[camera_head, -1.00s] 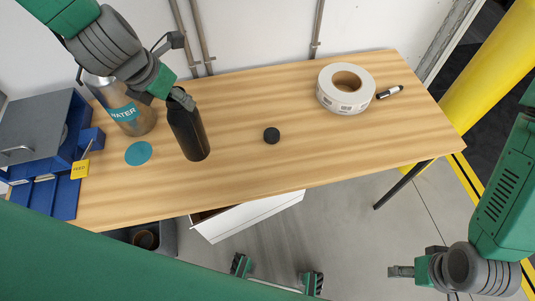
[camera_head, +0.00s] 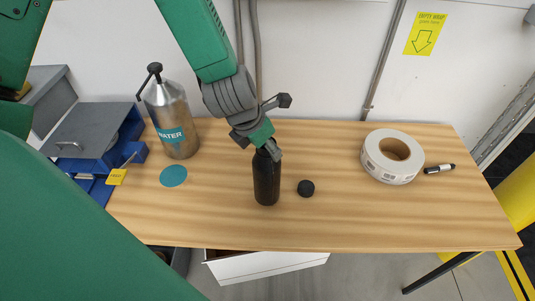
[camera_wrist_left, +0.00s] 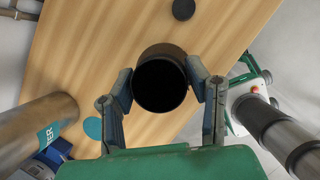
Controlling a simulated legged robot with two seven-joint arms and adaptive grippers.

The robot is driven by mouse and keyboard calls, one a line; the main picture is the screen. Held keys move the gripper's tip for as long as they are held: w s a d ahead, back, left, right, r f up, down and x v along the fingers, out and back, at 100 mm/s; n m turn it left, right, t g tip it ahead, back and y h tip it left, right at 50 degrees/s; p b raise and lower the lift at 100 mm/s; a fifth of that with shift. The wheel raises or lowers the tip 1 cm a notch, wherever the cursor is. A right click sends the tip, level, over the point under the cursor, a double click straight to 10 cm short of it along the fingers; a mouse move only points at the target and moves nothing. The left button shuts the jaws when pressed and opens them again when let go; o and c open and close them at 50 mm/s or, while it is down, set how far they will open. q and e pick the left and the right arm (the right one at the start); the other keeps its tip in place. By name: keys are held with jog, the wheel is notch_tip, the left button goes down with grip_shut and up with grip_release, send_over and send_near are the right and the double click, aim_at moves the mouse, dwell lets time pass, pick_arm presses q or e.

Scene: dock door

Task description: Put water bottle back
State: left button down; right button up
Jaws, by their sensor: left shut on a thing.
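The black bottle (camera_head: 266,182) is upright over the middle of the wooden table, with its dark open mouth (camera_wrist_left: 160,86) facing up in the left wrist view. My left gripper (camera_head: 267,150) is shut on its upper part, with one finger on each side in the left wrist view (camera_wrist_left: 162,74). I cannot tell whether the bottle's base touches the table. A black cap (camera_head: 306,187) lies just right of the bottle. A teal disc (camera_head: 173,176) lies on the table to the left. A steel WATER dispenser (camera_head: 172,120) stands behind the disc. My right gripper is out of view.
A blue bin unit (camera_head: 130,130) with a grey lid and yellow tag stands at the table's left end. The table (camera_head: 340,230) is clear between cap and roll.

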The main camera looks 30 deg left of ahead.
pick_arm(q)
notch_tip(320, 180, down, 2)
jog(key=shift+f, duration=0.1)
jog(key=shift+a, duration=0.4)
jog(key=c, duration=0.8)
grip_release()
jog(key=shift+f, duration=0.1)
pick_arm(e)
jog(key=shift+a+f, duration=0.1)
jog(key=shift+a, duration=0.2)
pick_arm(q)
jog(key=shift+d, duration=0.25)
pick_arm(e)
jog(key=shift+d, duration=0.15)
